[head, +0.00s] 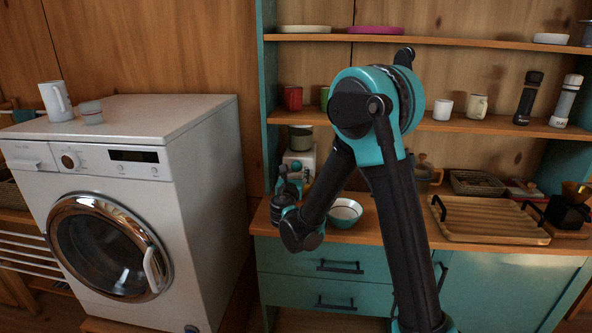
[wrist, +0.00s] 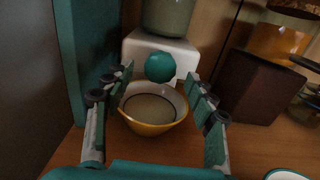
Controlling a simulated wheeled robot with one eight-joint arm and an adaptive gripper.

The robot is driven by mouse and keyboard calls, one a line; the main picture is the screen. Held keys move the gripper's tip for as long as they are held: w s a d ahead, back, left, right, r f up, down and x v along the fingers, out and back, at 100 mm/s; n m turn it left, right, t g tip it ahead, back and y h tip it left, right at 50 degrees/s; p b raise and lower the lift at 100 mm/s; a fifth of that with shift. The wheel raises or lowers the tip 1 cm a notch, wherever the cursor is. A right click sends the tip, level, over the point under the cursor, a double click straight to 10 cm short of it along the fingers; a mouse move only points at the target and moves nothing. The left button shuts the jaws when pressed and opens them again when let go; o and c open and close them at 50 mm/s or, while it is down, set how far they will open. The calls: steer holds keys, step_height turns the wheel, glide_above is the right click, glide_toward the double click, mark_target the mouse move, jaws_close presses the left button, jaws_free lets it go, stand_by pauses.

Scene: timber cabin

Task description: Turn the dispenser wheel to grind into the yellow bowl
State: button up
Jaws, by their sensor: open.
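The dispenser stands on the counter; in the wrist view its white body (wrist: 190,55) carries a grey-green container (wrist: 168,15) and a round teal wheel (wrist: 160,67) on the front. The yellow bowl (wrist: 153,127) sits below the wheel, in front of the body; I cannot make it out in the head view. My gripper (wrist: 159,77) is open, its fingers spread left and right of the wheel and bowl, with nothing seen between the pads held. In the head view the dispenser (head: 301,140) is partly hidden behind my gripper (head: 287,182).
A teal cabinet side (wrist: 92,55) stands close on the left. A dark brown block (wrist: 250,87) is close on the right. A white-and-teal bowl (head: 345,213) and a wooden tray (head: 487,220) are farther right. A washing machine (head: 130,200) stands left of the counter.

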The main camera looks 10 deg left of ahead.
steer(key=shift+w, duration=1.45)
steer(key=c, duration=1.2)
steer(key=shift+o, duration=0.2)
steer(key=shift+m, duration=1.7)
steer(key=o, duration=1.2)
steer(key=shift+c, duration=0.2)
steer(key=shift+s, duration=0.15)
steer(key=s, duration=1.1)
steer(key=shift+s+a, duration=0.15)
steer(key=shift+s, duration=0.25)
